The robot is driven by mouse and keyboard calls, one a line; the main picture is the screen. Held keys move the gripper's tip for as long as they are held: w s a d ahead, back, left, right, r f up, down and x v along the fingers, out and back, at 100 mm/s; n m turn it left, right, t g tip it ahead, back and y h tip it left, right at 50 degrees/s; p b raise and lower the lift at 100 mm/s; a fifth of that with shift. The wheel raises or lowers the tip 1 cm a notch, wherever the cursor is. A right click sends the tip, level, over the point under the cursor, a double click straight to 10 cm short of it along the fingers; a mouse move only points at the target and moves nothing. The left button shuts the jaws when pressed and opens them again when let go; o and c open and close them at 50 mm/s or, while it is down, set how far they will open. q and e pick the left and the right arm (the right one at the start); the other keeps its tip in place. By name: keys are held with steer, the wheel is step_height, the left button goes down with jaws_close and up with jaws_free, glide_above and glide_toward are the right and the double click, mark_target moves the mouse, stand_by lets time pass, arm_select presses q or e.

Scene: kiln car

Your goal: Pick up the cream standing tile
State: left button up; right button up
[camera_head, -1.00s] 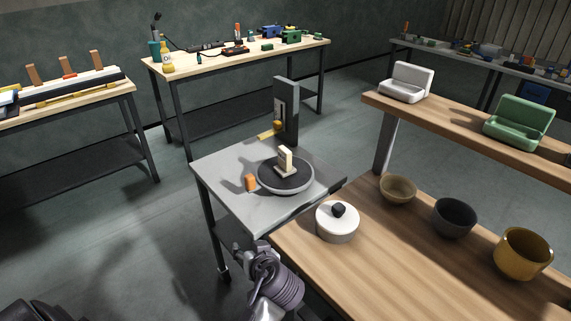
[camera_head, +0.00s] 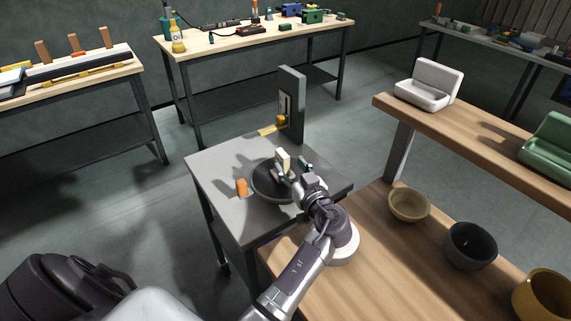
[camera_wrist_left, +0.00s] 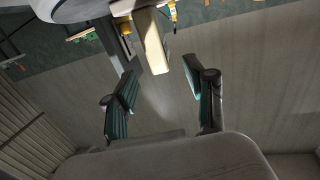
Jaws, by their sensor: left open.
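The cream standing tile (camera_head: 283,158) stands upright on a dark round turntable (camera_head: 262,188) on the grey cart. My left gripper (camera_head: 293,170) is open just in front of the tile, with its fingers pointing at it. In the left wrist view the tile (camera_wrist_left: 153,45) lies beyond the fingertips, roughly in line with the gap between the open fingers (camera_wrist_left: 162,82). The gap holds nothing. The gripper and wrist hide part of the turntable and the tile's lower part in the head view. My right gripper is not in view.
An orange block (camera_head: 242,187) stands left of the turntable. A dark upright post (camera_head: 292,105) stands behind it. A white lidded pot (camera_head: 347,250) is partly hidden by my arm. Several bowls, including a tan bowl (camera_head: 409,205), stand right on the wooden table.

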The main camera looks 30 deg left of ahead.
mark_target(286, 161)
arm_select(q)
steer(key=shift+r+p+x, duration=0.2)
steer(key=shift+p+x, duration=0.35)
steer(key=shift+x, duration=0.6)
steer(key=p+x, duration=0.1)
steer(key=x, duration=0.2)
steer(key=shift+a+f, duration=0.1)
steer(key=shift+a, duration=0.1)
steer(key=shift+w+a+f, duration=0.1)
steer(key=shift+a+f, duration=0.05)
jaws_close()
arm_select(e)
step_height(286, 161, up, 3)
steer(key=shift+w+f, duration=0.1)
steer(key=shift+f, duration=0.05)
